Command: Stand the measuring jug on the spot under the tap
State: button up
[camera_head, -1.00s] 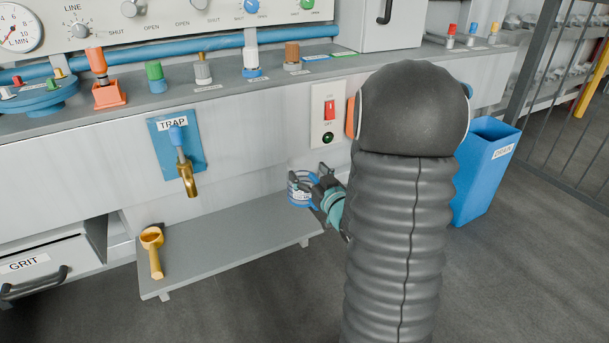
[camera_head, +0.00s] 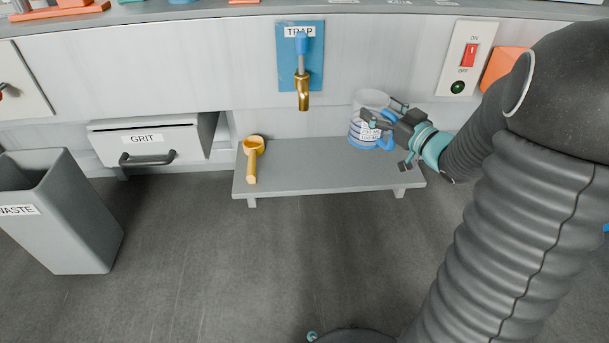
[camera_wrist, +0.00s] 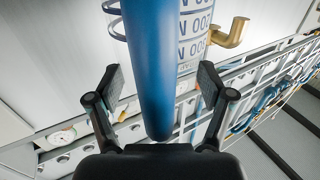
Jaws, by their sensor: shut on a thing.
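The measuring jug (camera_head: 368,103) is clear with blue markings and a blue handle. It is upright at the right part of the low grey shelf (camera_head: 310,178); I cannot tell whether its base touches the shelf. My gripper (camera_head: 385,130) comes from the right and is shut on the jug's handle. In the wrist view the blue handle (camera_wrist: 150,70) runs between the two fingers, with the jug's printed wall (camera_wrist: 195,30) behind it. The brass tap (camera_head: 303,92) hangs from the blue TRAP plate (camera_head: 287,65), left of the jug. The spot under the tap shows as bare shelf.
The GRIT drawer (camera_head: 180,138) and the grey WASTE bin (camera_head: 70,215) are farther left. A switch panel (camera_head: 460,58) is on the wall above right. The shelf between scoop and jug is clear.

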jog(key=w+a+f+n+g+y+b, duration=0.1)
jog(key=a+f+y, duration=0.1)
jog(key=a+f, duration=0.3)
jog(key=w+a+f+n+g+y+b, duration=0.1)
jog(key=a+f+n+g+y, duration=0.1)
jog(key=a+f, duration=0.4)
jog(key=shift+w+a+b, duration=0.35)
jog(key=shift+a, duration=1.75)
jog(key=shift+f, duration=0.15)
jog(key=o, duration=1.4)
